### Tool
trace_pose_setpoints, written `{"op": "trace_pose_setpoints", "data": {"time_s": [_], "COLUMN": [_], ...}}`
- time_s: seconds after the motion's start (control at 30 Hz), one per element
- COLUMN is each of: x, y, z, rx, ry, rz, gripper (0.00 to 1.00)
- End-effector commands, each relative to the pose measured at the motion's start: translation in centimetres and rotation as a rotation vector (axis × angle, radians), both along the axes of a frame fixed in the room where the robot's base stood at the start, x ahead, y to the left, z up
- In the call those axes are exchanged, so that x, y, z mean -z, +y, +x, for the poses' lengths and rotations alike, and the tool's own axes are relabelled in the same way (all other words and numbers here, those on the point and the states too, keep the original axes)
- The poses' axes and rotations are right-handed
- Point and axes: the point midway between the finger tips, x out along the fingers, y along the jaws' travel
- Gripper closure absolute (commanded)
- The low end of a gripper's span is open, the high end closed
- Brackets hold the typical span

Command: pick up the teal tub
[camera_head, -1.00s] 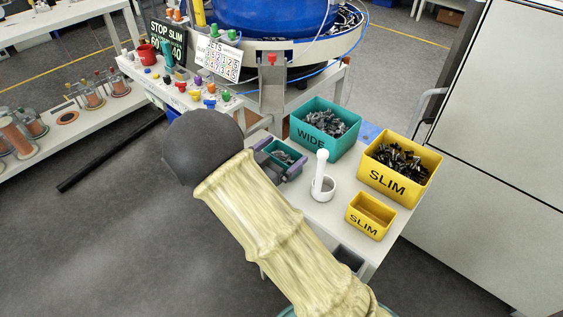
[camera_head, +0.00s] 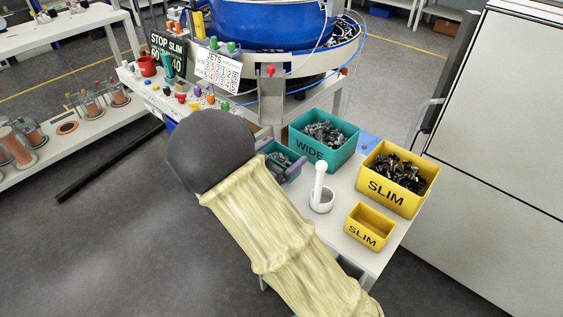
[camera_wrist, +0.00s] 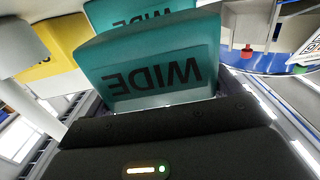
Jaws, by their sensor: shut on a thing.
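My dark wrist and pale arm cover part of the table in the head view.
A larger teal WIDE bin (camera_head: 310,149) stands just behind the tub. A white cup with a post (camera_head: 321,200), a small yellow SLIM tub (camera_head: 364,238) and a large yellow SLIM bin (camera_head: 385,193) stand to the right. A blue bowl machine (camera_head: 265,20) is behind.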

Motion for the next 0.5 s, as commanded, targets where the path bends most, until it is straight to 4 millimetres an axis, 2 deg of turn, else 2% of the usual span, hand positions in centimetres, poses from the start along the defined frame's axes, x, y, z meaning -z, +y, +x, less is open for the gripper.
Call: {"op": "trace_pose_setpoints", "data": {"time_s": [0.03,0.2,0.33,0.5], "x": [-1.4,-4.6,-6.0,-6.4], "y": [0.0,-0.1,-0.1,-0.1], "z": [0.0,0.0,0.0,0.0], "rx": [0.001,0.001,0.002,0.002], "ry": [-0.004,-0.004,-0.001,0.001], "rz": [0.004,0.004,0.001,-0.001], "gripper": [0.33,0.33,0.33,0.33]}}
